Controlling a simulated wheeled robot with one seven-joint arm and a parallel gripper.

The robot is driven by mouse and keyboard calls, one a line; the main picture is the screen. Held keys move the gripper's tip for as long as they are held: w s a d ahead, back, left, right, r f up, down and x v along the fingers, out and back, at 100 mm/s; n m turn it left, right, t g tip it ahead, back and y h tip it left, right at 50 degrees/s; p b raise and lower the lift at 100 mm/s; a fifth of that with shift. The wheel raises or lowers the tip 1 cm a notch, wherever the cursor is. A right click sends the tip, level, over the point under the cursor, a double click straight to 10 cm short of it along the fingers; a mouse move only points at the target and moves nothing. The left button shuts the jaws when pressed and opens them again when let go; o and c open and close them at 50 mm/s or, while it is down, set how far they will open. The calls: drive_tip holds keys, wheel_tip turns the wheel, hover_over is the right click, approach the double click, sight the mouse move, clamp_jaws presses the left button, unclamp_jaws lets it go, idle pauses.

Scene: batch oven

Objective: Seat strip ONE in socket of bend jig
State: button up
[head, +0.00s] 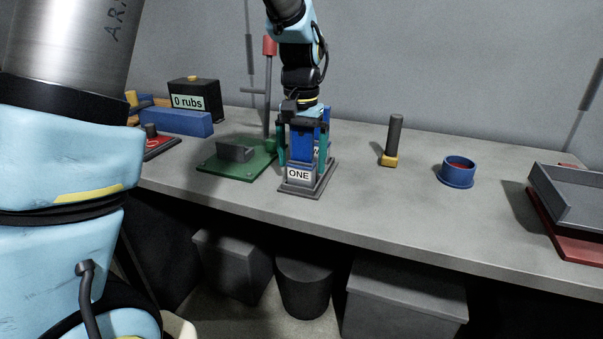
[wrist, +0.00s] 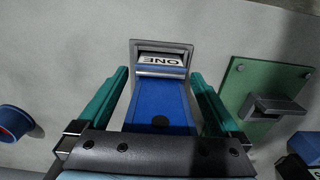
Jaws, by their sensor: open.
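A blue upright piece (head: 303,143) stands in a grey tray-like holder (head: 314,191). A white label reading "ONE" (head: 298,174) is at its foot, and a second label behind is mostly hidden. My gripper (head: 302,157) is open, with its teal fingers on either side of the blue piece. In the wrist view, my gripper (wrist: 160,75) has the blue piece (wrist: 158,103) between its fingers, with visible gaps at both sides. The green plate (head: 232,168), with a grey block (head: 235,152) on it and a red-topped lever (head: 268,85) beside it, looks like the bend jig.
A black box reading "0 rubs" (head: 195,98) and a blue bar (head: 177,121) are at the left. A dark-handled tool with a yellow foot (head: 389,158), a blue ring-shaped cup (head: 457,173) and a grey tray (head: 575,199) are at the right. Bench between them is clear.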

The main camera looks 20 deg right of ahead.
clamp_jaws()
idle(0.8)
drive_tip(key=shift+r, duration=0.15)
